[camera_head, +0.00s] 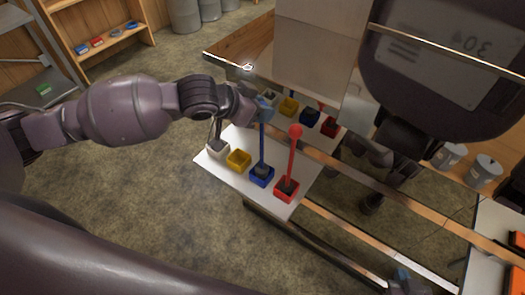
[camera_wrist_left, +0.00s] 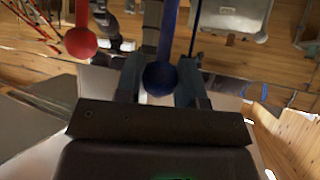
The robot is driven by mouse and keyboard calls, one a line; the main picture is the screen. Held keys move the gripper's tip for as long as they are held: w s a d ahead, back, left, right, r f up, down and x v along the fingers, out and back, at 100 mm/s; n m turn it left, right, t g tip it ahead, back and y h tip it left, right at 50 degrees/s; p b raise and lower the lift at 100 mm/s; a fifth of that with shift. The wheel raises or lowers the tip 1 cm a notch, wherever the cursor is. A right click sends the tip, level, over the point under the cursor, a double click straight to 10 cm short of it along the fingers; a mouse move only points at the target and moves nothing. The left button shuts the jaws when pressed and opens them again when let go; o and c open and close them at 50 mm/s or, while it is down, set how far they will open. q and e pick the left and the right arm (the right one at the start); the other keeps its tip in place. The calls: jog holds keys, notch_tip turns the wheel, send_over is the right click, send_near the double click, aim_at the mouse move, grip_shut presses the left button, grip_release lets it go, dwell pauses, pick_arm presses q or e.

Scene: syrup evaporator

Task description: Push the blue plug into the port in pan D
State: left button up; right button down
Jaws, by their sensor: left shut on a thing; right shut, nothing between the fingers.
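The blue plug (camera_head: 262,150) is a long blue rod. Its lower end stands in a blue square holder (camera_head: 262,178) on a white board. My left gripper (camera_head: 264,108) is at the rod's upper end, shut on it. In the left wrist view the plug's blue ball knob (camera_wrist_left: 158,79) sits between the two fingers (camera_wrist_left: 160,88), with the rod running away from it. My right gripper (camera_head: 405,281) shows at the bottom right edge, small and away from the plug; it is shut and empty. I cannot tell which pan is D, and no port is clearly visible.
A red plug (camera_head: 294,155) with a ball top stands in a red holder (camera_head: 287,190) close right of the blue one. Yellow (camera_head: 239,160) and white (camera_head: 217,149) holders are to the left. A second row of coloured boxes (camera_head: 310,116) lies behind. Rails (camera_head: 360,250) run to the right.

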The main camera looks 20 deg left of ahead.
pick_arm(q)
jog(key=shift+r, duration=2.55)
